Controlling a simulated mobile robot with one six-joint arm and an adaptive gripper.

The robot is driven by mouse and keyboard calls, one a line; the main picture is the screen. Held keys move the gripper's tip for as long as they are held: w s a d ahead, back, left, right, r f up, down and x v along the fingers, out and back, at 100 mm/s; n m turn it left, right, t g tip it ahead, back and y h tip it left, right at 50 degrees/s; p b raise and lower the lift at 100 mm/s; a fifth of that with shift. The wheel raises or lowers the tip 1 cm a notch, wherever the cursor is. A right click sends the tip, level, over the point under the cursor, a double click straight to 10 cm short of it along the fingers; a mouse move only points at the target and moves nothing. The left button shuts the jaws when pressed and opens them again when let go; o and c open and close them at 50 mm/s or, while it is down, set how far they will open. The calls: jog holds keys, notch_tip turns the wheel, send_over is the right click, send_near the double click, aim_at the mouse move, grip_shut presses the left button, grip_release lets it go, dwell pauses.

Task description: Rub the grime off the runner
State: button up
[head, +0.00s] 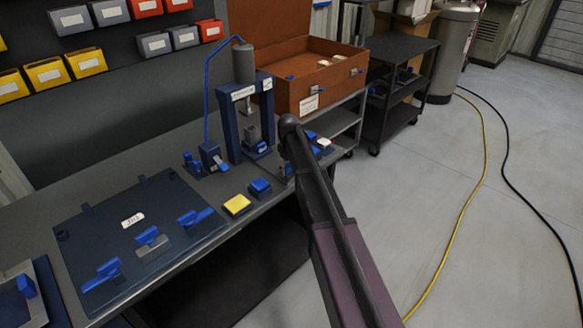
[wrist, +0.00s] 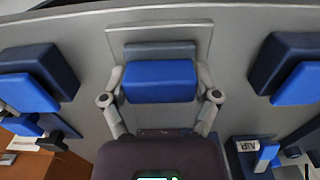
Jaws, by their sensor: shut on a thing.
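In the wrist view my gripper (wrist: 160,88) has its two fingers closed on the sides of a blue block (wrist: 158,80). A grey metal part (wrist: 160,30) lies beyond the block, over the grey bench top; I cannot tell whether they touch. In the head view my arm covers most of this spot. No part is marked as the runner, and I cannot make out grime. A yellow-topped pad (head: 237,205) and a dark blue block (head: 260,187) sit on the bench's front edge, left of my arm.
A blue press (head: 243,120) stands behind, with an air valve (head: 212,157) beside it. A dark board (head: 75,232) with blue-handled parts covers the left bench. An open orange chest (head: 320,85) stands at the back. Dark blue blocks (wrist: 40,78) (wrist: 297,75) flank my gripper.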

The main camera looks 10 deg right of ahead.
aim_at(282, 178)
jog(key=shift+s+a, duration=0.15)
jog(key=shift+a, duration=0.05)
jog(key=shift+s+a, duration=0.5)
jog(key=shift+a, duration=0.25)
jog(key=shift+s+a, duration=0.45)
jog(key=shift+a, duration=0.25)
jog(key=shift+r, duration=0.15)
notch_tip(282, 178, up, 6)
jog(key=p, duration=0.6)
notch_tip(282, 178, up, 3)
jog(key=p, duration=0.3)
dwell(0.3)
jog(key=shift+s, duration=0.1)
dwell(0.6)
